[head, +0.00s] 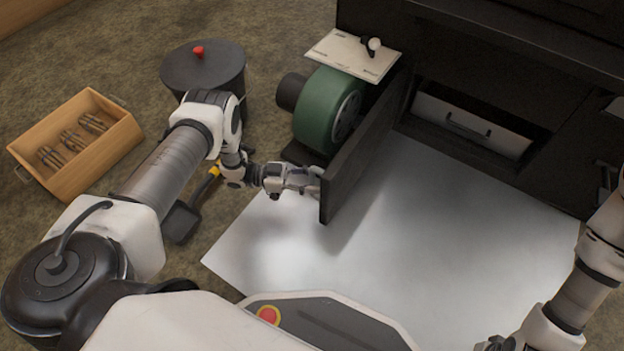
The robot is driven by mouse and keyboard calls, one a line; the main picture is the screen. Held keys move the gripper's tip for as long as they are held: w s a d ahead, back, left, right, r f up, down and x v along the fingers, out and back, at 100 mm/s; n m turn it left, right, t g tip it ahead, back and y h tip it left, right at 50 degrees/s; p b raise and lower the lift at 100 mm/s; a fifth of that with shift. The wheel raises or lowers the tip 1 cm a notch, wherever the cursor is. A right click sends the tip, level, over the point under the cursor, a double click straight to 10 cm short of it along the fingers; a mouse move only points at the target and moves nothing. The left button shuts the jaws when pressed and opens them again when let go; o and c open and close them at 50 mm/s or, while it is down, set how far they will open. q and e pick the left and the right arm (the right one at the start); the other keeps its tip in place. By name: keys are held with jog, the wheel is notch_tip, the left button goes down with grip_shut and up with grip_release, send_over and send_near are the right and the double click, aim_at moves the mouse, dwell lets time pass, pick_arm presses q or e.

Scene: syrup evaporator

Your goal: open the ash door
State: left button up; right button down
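The black ash door (362,150) stands swung wide open, jutting out from the black evaporator front. Behind it, the opening shows a grey ash drawer (472,124) with a dark handle. My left gripper (312,182) is at the door's free end, on the side facing the green blower. Its fingertips are at or very near the door. Any handle on that face is hidden, and I cannot tell whether the fingers grip anything. My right gripper (497,344) is partly cut off at the bottom edge, away from the door.
A dark lidded bin (203,68), a shovel (181,221) and a wooden crate (77,143) are at left. The pale floor sheet (440,235) is clear.

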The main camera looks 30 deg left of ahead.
pick_arm(q)
jog(key=shift+a, duration=0.1)
jog(key=v, duration=1.1)
jog(key=shift+a, duration=0.4)
jog(key=shift+s, duration=0.1)
